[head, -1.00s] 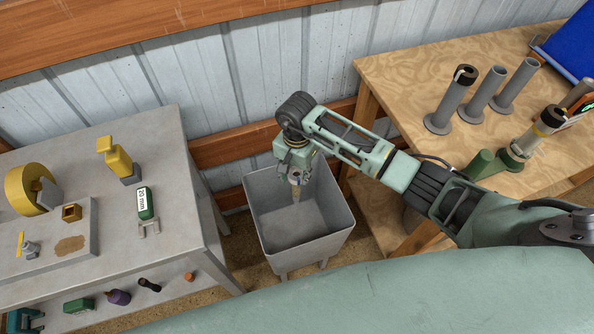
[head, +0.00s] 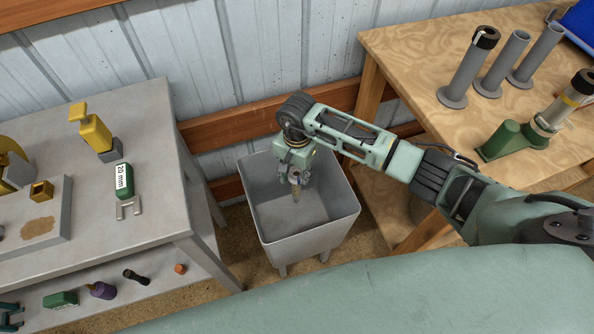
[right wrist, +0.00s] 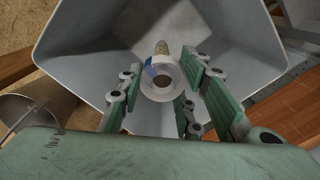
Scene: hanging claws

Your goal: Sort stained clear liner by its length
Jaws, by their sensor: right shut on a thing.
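My right gripper (head: 296,176) points down inside the mouth of a grey bin (head: 315,243). It is shut on a small clear liner (head: 296,193), a slim tube with brownish staining. In the right wrist view the liner (right wrist: 160,80) is seen nearly end-on, as a pale ring with a blue mark and a brownish end beyond it. The gripper's fingers stand around it, and the bin wall lies behind. The liner's full length is hard to tell. A green gauge marked "20 mm" (head: 123,180) lies on the grey table. My left gripper is out of view.
The grey table (head: 150,225) at left holds yellow tools, with several items on its lower shelf. The wooden table (head: 430,60) at right holds grey upright tubes (head: 503,64), one black-topped, and a green stand (head: 508,140) with a clear cylinder. A corrugated wall stands behind.

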